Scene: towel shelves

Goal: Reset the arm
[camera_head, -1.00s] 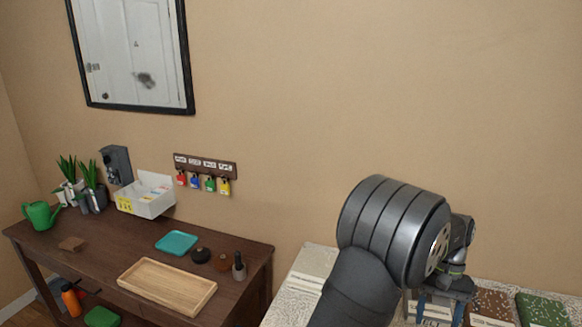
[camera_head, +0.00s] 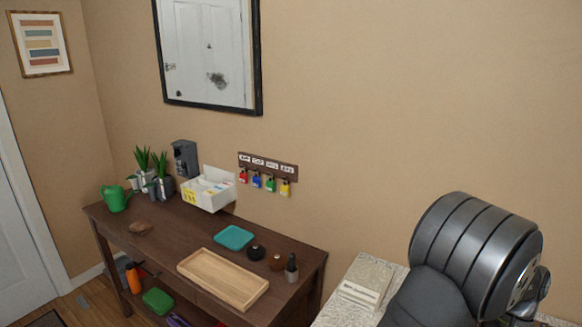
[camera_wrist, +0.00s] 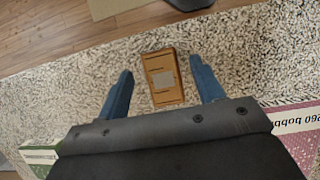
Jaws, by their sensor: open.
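My gripper (camera_wrist: 165,88) shows in the wrist view with its two blue fingers spread apart. It is open and empty. Beyond and between the fingertips, a small orange-brown box (camera_wrist: 158,62) with a grey patch lies on a speckled white surface (camera_wrist: 60,85). I cannot tell how far the fingers are above that surface. In the head view my dark, rounded arm fills the lower right corner, and the gripper itself is out of the picture there.
A dark wooden table (camera_head: 160,240) stands at left, with a wooden tray (camera_head: 222,279), a teal dish (camera_head: 234,237) and a white box (camera_head: 208,190). A pale book stack (camera_head: 366,283) lies beside my arm. Green (camera_wrist: 40,155) and pink-white (camera_wrist: 298,125) packages flank the gripper.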

